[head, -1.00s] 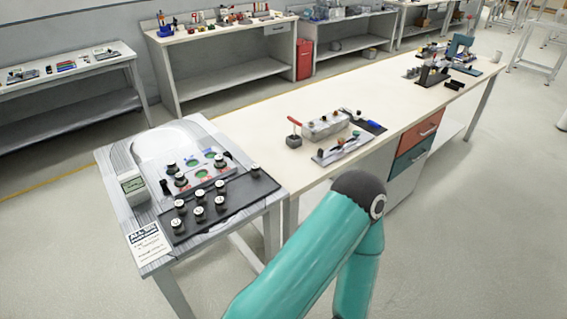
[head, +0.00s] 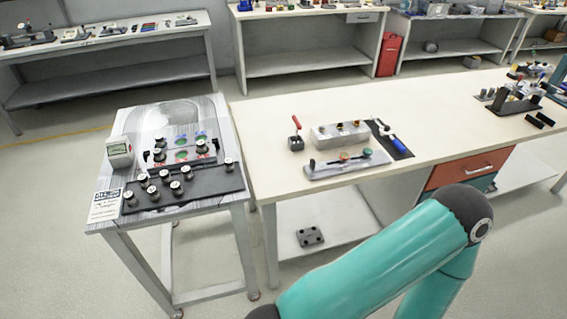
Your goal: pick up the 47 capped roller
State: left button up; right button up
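Several dark rollers with pale round caps stand in the head view on the small grey table (head: 98,232) at left. Some stand on its black tray (head: 208,184), such as a front-left roller (head: 129,199) and a far-right roller (head: 228,165). Others stand around the panel with green circles (head: 182,156) behind the tray. The cap marks are too small to read, so I cannot tell which roller is 47. Neither gripper is in view; only a teal arm of mine shows at lower right, apart from the rollers.
A small timer-like box (head: 119,153) and a printed card (head: 105,205) are at the table's left side. Floor in front of the small table is clear.

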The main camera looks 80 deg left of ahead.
aim_at(229, 164)
jog(key=z, duration=0.15)
jog(key=i, duration=1.3)
jog(key=u, duration=2.65)
jog(key=i, duration=0.3)
jog(key=u, duration=1.95)
jog(key=k, duration=0.55)
jog(key=u, duration=0.45)
jog(key=i, duration=1.4)
jog(key=z, duration=0.3)
